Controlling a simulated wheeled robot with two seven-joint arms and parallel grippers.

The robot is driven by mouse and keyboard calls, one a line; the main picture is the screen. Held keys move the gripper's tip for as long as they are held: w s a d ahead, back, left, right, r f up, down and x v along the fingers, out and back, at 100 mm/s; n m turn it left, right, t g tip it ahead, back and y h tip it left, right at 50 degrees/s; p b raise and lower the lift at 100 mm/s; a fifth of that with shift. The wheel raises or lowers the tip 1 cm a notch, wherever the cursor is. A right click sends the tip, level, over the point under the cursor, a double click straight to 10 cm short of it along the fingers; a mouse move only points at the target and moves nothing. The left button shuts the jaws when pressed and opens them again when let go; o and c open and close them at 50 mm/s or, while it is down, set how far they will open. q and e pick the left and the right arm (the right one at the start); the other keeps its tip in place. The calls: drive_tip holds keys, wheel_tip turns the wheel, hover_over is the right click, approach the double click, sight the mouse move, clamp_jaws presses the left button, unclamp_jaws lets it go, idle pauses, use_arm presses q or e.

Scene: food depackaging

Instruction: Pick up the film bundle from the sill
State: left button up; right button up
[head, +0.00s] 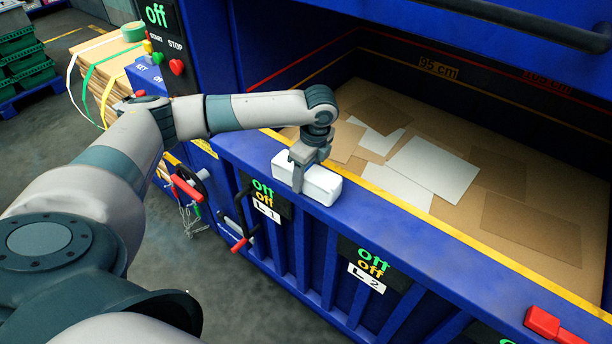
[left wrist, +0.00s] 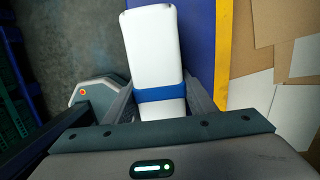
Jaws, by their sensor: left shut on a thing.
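The film bundle (head: 322,184) is a white rounded block lying lengthwise on the blue sill (head: 365,214) of the baler. In the left wrist view the bundle (left wrist: 151,48) has a blue band around it near my gripper. My left gripper (head: 299,174) reaches down over the bundle from above, with its fingers on either side. In the left wrist view the left gripper (left wrist: 160,103) is shut on the bundle near the band. The bundle looks to be at the sill's surface; I cannot tell whether it touches. My right gripper is not in view.
Behind the sill is the baler chamber with cardboard (head: 530,222) and white sheets (head: 433,170). Red-handled levers (head: 187,188) stick out at the front left. A red block (head: 543,322) sits at the sill's right end. Strapped cardboard (head: 107,72) stands left of the control panel.

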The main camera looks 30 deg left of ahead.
use_arm(q)
drive_tip(key=shift+r, duration=0.1)
drive_tip(key=shift+w+r+b, duration=0.1)
drive_tip(key=shift+r+b, duration=0.4)
drive_tip(key=shift+r, duration=0.1)
wheel_tip(320, 180, up, 2)
drive_tip(key=shift+r+b, duration=0.15)
drive_tip(key=shift+b, duration=0.5)
drive_tip(key=w+d+r+b, duration=0.4)
drive_tip(key=w+d+r, duration=0.3)
drive_tip(key=d, duration=0.1)
drive_tip(key=shift+w+d+r, duration=0.15)
drive_tip(key=shift+w+d, duration=0.2)
drive_tip(key=shift+d, duration=0.1)
